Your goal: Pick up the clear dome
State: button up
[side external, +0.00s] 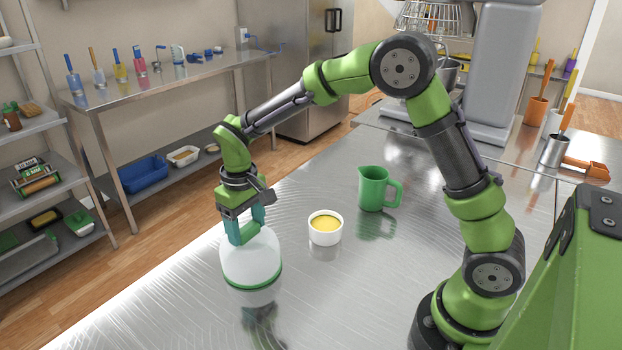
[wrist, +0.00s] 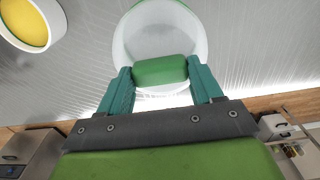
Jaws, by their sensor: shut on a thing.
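The clear dome (side external: 251,261) is whitish and see-through, with a green rim at its base and a green handle on top. It stands upright on the steel counter at the left in the side external view. My gripper (side external: 246,233) points down over it, its teal fingers at the handle. In the wrist view the dome (wrist: 160,38) is at the top middle. There the green handle (wrist: 160,70) lies between the fingertips of my gripper (wrist: 160,78), which is shut on it. In the side external view the fingers hide most of the handle.
A white bowl with yellow contents (side external: 325,228) stands just right of the dome; it also shows in the wrist view (wrist: 30,22). A green jug (side external: 374,188) stands farther back right. The steel counter (side external: 180,310) is clear in front, its edge close on the dome's left.

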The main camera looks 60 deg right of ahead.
jog(key=r, duration=0.3)
jog(key=shift+s+r, duration=0.2)
jog(key=shift+r, duration=0.15)
jog(key=s+d+r, duration=0.1)
jog(key=s+d, duration=0.2)
jog(key=s, duration=1.2)
jog(key=shift+s, duration=0.2)
jog(key=o, duration=0.8)
jog(key=c, duration=0.5)
jog(key=shift+r, duration=0.1)
